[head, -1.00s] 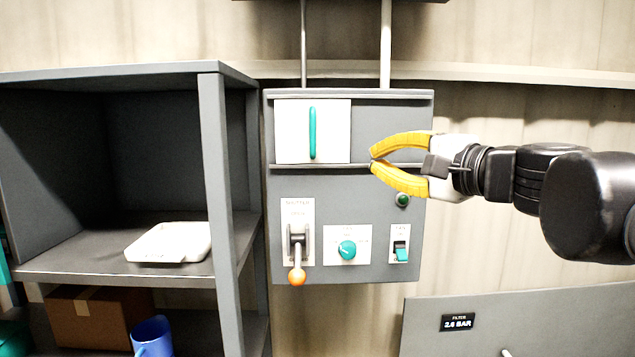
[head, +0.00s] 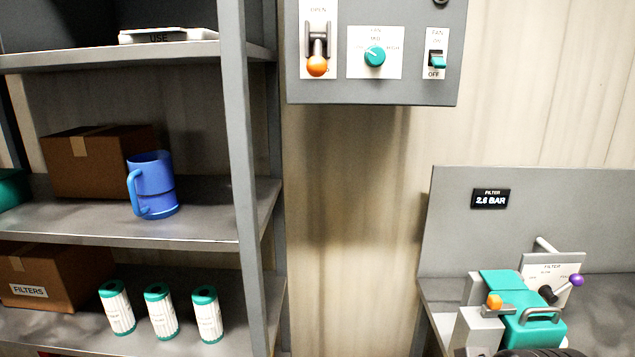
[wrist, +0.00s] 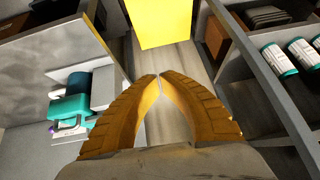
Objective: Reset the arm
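My gripper (wrist: 160,78) shows in the wrist view with its two yellow fingers brought together at the tips and nothing between them. It points down over the floor between the shelf unit and the grey bench. In the head view the gripper is out of frame; only a dark piece of my arm shows at the bottom edge, in front of the bench. The wall control panel (head: 375,92) has an orange-knobbed lever (head: 317,65) pointing down, a teal fan dial (head: 375,56) and a teal fan switch (head: 437,62). My gripper is away from all of these.
The shelf unit (head: 237,150) at left holds a blue mug (head: 153,185), cardboard boxes and three filter cartridges (head: 160,312). At right, a teal filter housing (head: 535,325) with a purple-knobbed lever (head: 575,281) stands on the bench. A yellow block (wrist: 165,20) stands ahead in the wrist view.

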